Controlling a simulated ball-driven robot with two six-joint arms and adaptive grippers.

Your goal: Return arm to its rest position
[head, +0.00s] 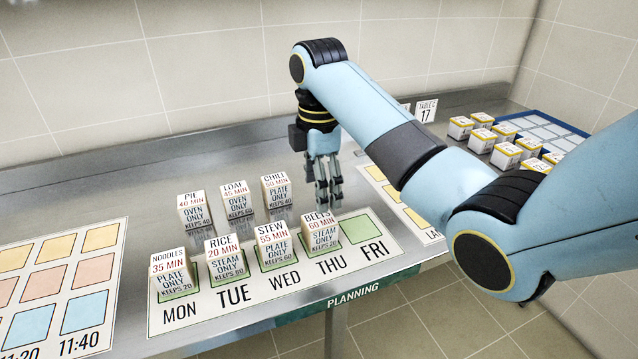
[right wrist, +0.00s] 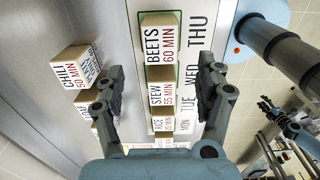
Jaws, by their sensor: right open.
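My right arm reaches in from the right in the head view, and its gripper (head: 322,183) hangs fingers down above the counter, just behind the beets block. In the right wrist view the gripper (right wrist: 162,92) is open, with its fingers spread apart and nothing held. The beets block (head: 321,232) stands on the THU square of the planning board (head: 215,310), and shows in the right wrist view (right wrist: 160,50) beyond the fingertips. The noodles (head: 172,272), rice (head: 226,257) and stew (head: 275,246) blocks stand on MON, TUE and WED. My left gripper is not in the head view.
The FRI square (head: 361,229) is bare. Pie (head: 193,212), loaf (head: 237,200) and chili (head: 276,190) blocks stand in a row behind the board. A time board (head: 40,300) lies left. Several small boxes and a blue-edged tray (head: 572,132) stand at right. The wall is behind the counter.

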